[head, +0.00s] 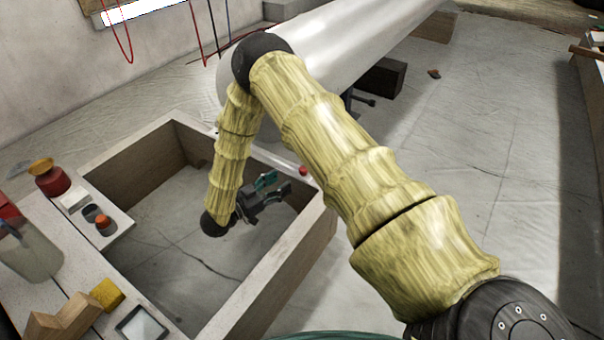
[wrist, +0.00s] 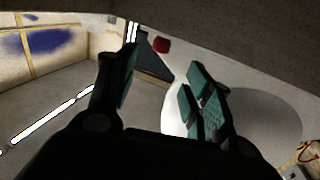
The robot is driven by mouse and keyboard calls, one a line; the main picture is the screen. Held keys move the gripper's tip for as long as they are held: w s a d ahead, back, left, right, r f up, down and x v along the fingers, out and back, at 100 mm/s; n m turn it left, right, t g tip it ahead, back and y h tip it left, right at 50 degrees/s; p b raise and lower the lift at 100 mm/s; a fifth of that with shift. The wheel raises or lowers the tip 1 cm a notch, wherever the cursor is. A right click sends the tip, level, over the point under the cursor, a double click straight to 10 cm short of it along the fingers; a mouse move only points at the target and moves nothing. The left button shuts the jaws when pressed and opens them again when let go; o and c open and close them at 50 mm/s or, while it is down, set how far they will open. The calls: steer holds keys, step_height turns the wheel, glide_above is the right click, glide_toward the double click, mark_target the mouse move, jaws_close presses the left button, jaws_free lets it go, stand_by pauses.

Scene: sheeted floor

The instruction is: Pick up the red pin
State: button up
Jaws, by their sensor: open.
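The red pin (head: 303,171) is a small round red spot on the top of the box frame's right-hand rim, near its far corner. A red piece (wrist: 161,46), apparently the same pin, shows in the wrist view, beyond my fingers and between them. My gripper (head: 272,188) is low within the open frame, left of and slightly below the pin in the head view. Its teal-padded fingers also show in the wrist view (wrist: 165,83), spread apart with nothing between the pads. The gripper is apart from the pin. The pin's lower part cannot be made out.
A wooden box frame (head: 278,258) with tall walls surrounds my gripper. A big pale cylinder (head: 345,40) lies behind it. At the left stand a red pot (head: 50,181), an orange-topped piece (head: 102,222), a clear jar (head: 30,253) and a yellow block (head: 107,294).

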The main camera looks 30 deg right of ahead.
mark_target(299, 176)
steer(key=d+b, duration=0.1)
steer(key=d, duration=0.1)
steer(key=d+b, duration=0.1)
steer(key=d, duration=0.2)
steer(key=w+d+b, duration=0.1)
steer(key=d, duration=0.2)
steer(key=shift+f, duration=0.2)
steer(key=shift+w+d+r+b, duration=0.15)
steer(key=shift+d+b, duration=0.15)
steer(key=shift+d, duration=0.2)
steer(key=c, duration=1.1)
